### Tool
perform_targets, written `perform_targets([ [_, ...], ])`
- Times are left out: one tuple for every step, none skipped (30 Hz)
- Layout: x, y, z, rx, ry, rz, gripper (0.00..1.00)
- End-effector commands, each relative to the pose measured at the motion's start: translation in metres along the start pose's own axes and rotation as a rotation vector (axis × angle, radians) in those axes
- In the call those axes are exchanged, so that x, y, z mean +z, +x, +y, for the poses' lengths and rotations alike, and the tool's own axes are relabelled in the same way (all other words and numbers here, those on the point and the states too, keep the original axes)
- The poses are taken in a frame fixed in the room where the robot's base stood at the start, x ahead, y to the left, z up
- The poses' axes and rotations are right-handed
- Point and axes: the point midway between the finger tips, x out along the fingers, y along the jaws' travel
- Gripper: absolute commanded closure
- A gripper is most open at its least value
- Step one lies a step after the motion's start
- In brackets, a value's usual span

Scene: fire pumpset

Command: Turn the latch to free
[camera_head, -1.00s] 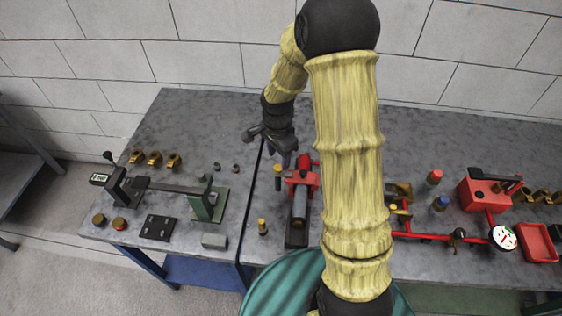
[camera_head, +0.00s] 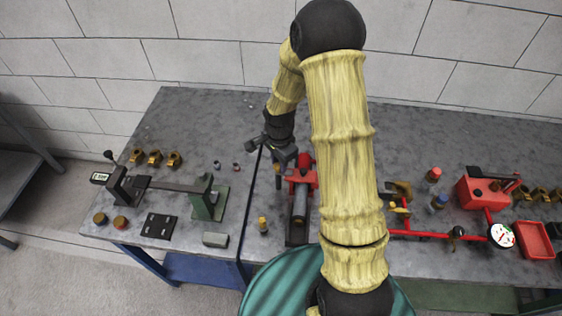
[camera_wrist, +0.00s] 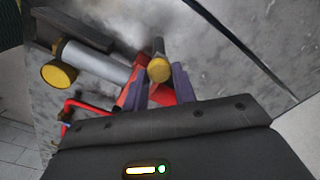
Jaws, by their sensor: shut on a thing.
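A red fixture (camera_head: 304,172) stands on the bench and holds a grey cylinder (camera_head: 299,203). A short handle with a yellow end (camera_head: 277,171), apparently the latch, sits at the fixture's left side. In the wrist view its round yellow end (camera_wrist: 159,69) lies between my fingertips, with a dark stem behind it. My gripper (camera_head: 283,160) is at the handle, and in the wrist view its two purple-grey fingers (camera_wrist: 160,85) stand on either side of it. The red body (camera_wrist: 132,94) shows beside and below the fingers. The exact contact is partly hidden.
The cylinder's yellow end (camera_wrist: 59,75) lies left of my fingers in the wrist view. A small yellow-topped post (camera_head: 262,225) stands left of the fixture. A green stand (camera_head: 208,200) is further left, and red piping (camera_head: 425,235) with a gauge (camera_head: 502,236) is right.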

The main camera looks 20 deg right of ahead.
Motion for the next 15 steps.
perform_targets([
  [0.000, 0.001, 0.004, 0.016, 0.003, 0.003, 0.96],
  [0.001, 0.001, 0.004, 0.017, 0.001, 0.003, 0.96],
  [0.002, 0.002, 0.004, 0.017, -0.001, 0.002, 0.96],
  [0.003, 0.002, 0.004, 0.018, -0.003, 0.002, 0.96],
  [0.004, 0.002, 0.004, 0.018, -0.007, 0.002, 0.96],
  [0.004, 0.002, 0.004, 0.019, -0.012, 0.001, 0.96],
  [0.005, 0.002, 0.004, 0.019, -0.018, 0.001, 0.96],
  [0.005, 0.002, 0.004, 0.019, -0.026, 0.001, 0.96],
  [0.005, 0.002, 0.004, 0.019, -0.037, 0.000, 0.96],
  [0.006, 0.002, 0.003, 0.019, -0.047, 0.000, 0.96],
  [0.007, 0.002, 0.003, 0.019, -0.060, 0.000, 0.96],
  [0.008, 0.003, 0.003, 0.020, -0.079, -0.001, 0.96],
  [0.009, 0.003, 0.003, 0.020, -0.095, -0.001, 0.96],
  [0.009, 0.003, 0.002, 0.020, -0.112, -0.001, 0.96],
  [0.010, 0.003, 0.002, 0.020, -0.137, -0.002, 0.96],
])
